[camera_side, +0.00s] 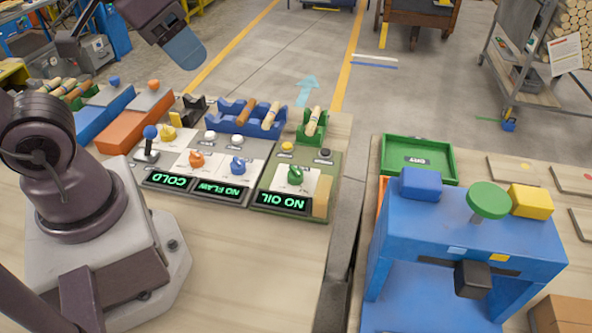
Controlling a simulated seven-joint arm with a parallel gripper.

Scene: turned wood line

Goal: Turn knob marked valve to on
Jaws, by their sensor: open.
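My gripper (185,48) is at the top left, open, raised above and behind the panels, apart from every knob.
A lever with a blue ball (150,132) stands left of the knobs. Blue (235,114) and green (312,124) racks with wooden pieces stand behind. A blue press (460,245) and a green tray (395,141) are right, across a gap.

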